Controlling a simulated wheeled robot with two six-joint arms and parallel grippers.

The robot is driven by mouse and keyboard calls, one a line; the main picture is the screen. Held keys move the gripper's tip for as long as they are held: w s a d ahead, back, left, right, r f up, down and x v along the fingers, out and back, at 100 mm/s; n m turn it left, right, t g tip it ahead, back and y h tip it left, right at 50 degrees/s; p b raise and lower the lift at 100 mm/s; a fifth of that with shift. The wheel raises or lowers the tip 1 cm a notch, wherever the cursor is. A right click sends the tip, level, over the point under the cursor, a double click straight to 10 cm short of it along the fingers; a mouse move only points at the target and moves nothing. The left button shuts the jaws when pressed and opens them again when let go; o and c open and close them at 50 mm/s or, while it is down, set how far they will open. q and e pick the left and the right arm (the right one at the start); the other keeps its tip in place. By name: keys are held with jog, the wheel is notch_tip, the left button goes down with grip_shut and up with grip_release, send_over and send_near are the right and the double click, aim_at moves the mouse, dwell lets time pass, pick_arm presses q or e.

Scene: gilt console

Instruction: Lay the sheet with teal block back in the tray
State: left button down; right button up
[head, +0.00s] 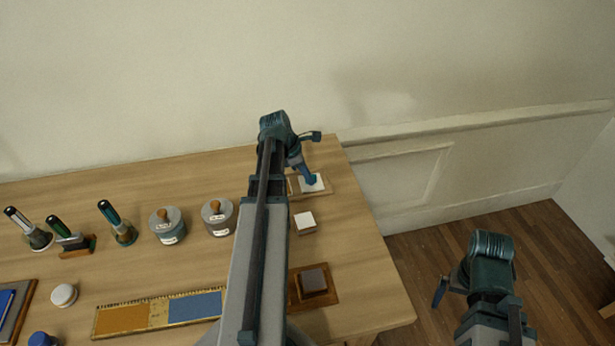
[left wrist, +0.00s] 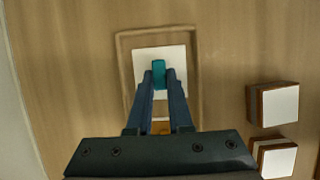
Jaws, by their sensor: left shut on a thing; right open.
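The white sheet (head: 318,185) with a teal block (left wrist: 158,69) standing on it is at the back right of the table. My left gripper (head: 309,180) is shut on the teal block; the grip also shows in the left wrist view (left wrist: 160,82). The shallow wooden tray (head: 325,194) is under the sheet. In the left wrist view the sheet (left wrist: 176,54) appears inside the tray's rim (left wrist: 125,75); whether it touches the tray floor I cannot tell. My right gripper (head: 442,290) is open and empty, off the table's right side above the floor.
A white-topped block (head: 305,218) and a dark block on a brown board (head: 315,280) stand nearer on the table. Two lidded pots (head: 167,226) (head: 217,216), several pen stands and a long orange-and-blue strip (head: 155,312) are left of my arm. The wall is close behind.

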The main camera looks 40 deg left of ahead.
pick_arm(q)
jog(key=c, duration=1.3)
grip_release()
jog(key=shift+f, duration=0.2)
jog(key=o, duration=0.5)
jog(key=shift+c, duration=0.2)
jog(key=shift+r, duration=0.1)
jog(key=shift+p+v, duration=0.75)
jog(key=p+v, duration=1)
jog(key=shift+r, duration=0.35)
jog(key=shift+a, duration=0.1)
